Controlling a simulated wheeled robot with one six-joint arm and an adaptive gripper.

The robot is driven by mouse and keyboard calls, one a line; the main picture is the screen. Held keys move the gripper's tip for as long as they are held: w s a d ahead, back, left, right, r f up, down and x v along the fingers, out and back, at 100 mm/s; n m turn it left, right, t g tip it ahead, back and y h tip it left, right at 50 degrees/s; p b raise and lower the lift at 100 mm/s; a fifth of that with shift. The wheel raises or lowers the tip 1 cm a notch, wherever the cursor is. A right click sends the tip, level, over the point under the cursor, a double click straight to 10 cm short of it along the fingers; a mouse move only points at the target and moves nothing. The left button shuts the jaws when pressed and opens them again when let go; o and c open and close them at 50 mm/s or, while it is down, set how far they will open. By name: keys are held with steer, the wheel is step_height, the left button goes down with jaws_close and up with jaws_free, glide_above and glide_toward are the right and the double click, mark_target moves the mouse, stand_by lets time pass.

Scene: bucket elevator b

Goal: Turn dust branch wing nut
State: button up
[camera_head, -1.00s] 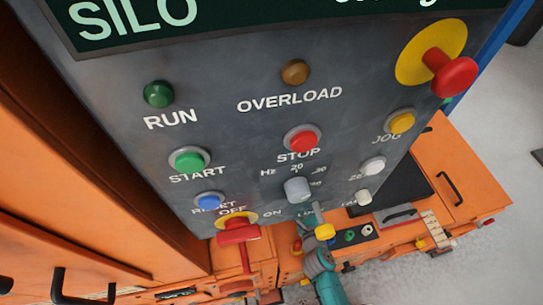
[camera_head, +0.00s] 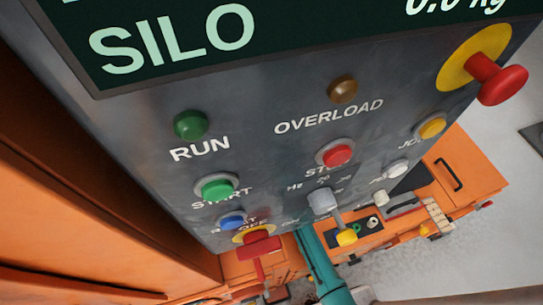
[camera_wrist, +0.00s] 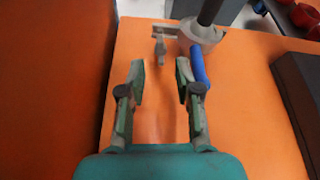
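In the wrist view, a small upright grey piece (camera_wrist: 160,48) stands just beyond my fingertips, near the left end of a grey bracket. It looks like the wing nut, but it is too blurred to be sure. My gripper (camera_wrist: 160,74) is open and empty, its two fingers apart over an orange surface. The grey piece lies ahead of the gap between the fingers, and I see no contact. A round grey fitting with a dark pipe (camera_wrist: 209,14) and a blue handle (camera_wrist: 198,64) is to the right, the handle close to the right finger. In the head view my gripper is hidden.
An orange wall (camera_wrist: 50,80) rises on the left and a dark box (camera_wrist: 301,85) sits on the right in the wrist view. The grey control panel (camera_head: 270,160), with several buttons and knobs, fills much of the head view.

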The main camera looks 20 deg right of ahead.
steer(key=shift+x, duration=3)
jaws_close()
